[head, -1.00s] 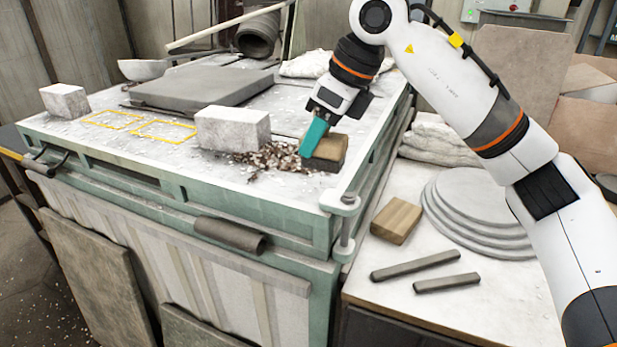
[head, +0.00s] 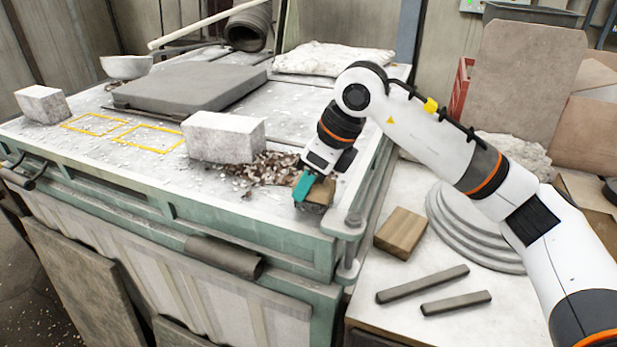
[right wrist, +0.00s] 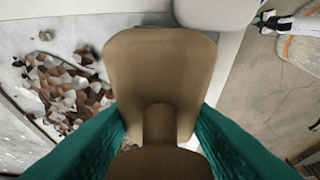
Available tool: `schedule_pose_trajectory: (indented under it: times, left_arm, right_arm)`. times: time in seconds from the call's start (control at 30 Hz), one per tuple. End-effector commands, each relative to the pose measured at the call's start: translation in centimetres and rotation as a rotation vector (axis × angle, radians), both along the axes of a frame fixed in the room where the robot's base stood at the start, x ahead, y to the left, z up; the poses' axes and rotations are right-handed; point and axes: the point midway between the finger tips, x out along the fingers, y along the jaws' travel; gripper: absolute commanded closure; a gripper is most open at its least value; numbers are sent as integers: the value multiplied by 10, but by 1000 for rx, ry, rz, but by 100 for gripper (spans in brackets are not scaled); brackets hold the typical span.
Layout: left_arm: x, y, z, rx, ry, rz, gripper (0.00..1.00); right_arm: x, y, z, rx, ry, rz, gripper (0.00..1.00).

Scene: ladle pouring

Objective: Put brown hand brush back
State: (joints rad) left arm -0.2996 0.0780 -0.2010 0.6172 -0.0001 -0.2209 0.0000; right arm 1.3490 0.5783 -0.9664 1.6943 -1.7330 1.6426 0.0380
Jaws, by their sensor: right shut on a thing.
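The brown hand brush (head: 320,193) is at the front right corner of the white-topped green bench, beside the debris. My right gripper (head: 306,187) is shut on it. In the right wrist view the brush (right wrist: 160,75) lies between the teal fingers (right wrist: 163,135), its broad head pointing away and its handle towards the camera. I cannot tell whether the brush touches the bench top. My left gripper is not in view.
A pile of brown and white chips (head: 268,172) lies left of the brush, by a white block (head: 223,137). Two yellow outlines (head: 147,137) mark clear bench top. The lower side table holds a wooden block (head: 400,233), two dark bars (head: 423,284) and stacked grey discs (head: 470,240).

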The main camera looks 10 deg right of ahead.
Motion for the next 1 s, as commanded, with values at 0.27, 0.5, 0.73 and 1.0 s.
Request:
schedule_pose_trajectory:
  times: [0.27,0.5,0.73,1.0]
  left_arm:
    - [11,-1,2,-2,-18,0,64]
    - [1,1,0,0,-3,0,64]
    - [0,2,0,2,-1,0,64]
    - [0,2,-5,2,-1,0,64]
  right_arm:
    - [0,0,-5,2,-2,1,81]
    - [0,0,-7,1,-1,1,38]
    - [0,0,-6,1,-1,1,38]
    - [-5,-9,17,2,-6,-2,38]
